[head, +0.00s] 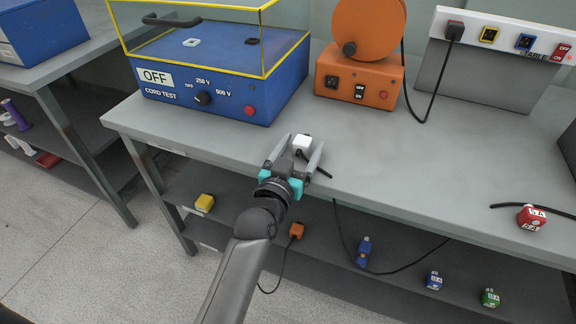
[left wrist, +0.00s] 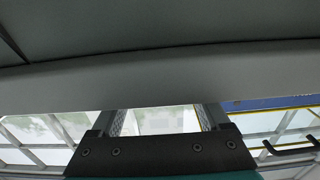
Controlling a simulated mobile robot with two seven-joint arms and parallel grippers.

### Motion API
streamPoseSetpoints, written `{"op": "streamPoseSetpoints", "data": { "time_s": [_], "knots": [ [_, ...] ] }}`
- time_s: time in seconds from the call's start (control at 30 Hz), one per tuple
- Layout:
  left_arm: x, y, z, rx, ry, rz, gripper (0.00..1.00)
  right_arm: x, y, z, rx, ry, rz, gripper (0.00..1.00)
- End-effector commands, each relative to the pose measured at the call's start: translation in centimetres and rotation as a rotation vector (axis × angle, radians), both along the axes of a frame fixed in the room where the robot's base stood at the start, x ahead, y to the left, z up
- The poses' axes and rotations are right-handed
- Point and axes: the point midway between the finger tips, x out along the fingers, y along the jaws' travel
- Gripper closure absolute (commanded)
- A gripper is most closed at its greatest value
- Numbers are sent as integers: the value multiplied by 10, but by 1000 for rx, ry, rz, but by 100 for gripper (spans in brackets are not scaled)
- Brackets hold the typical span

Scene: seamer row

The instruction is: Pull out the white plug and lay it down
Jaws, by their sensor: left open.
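The white plug (head: 303,143) is over the grey bench (head: 215,133), near its front edge and in front of the blue cord tester (head: 225,80). A short dark cord runs from it to the lower right. My left gripper (head: 301,148) reaches in from the front with its two fingers apart, one on each side of the plug. I cannot tell whether a finger touches it. In the left wrist view the open fingers (left wrist: 160,120) show below the bench's pale edge, and I cannot make out the plug for sure. My right gripper is not in view.
An orange reel unit (head: 358,82) and a socket panel (head: 500,45) with a dark plug (head: 454,32) stand at the back. A red plug (head: 531,216) lies at the right. A lower shelf (head: 330,240) holds several coloured plugs. The bench's middle right is clear.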

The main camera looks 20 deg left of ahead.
Motion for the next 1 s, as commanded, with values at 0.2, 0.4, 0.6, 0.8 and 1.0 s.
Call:
{"op": "streamPoseSetpoints", "data": {
  "time_s": [0.2,0.4,0.6,0.8,1.0],
  "knots": [
    [-26,1,1,2,3,-1,21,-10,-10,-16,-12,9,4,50],
    [-58,2,1,2,5,-1,21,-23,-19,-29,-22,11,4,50],
    [-93,3,1,2,4,-2,21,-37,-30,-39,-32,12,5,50],
    [-124,4,1,1,3,-2,21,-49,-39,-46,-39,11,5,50],
    [-143,5,1,1,0,-1,21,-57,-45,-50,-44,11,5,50]
  ]
}}
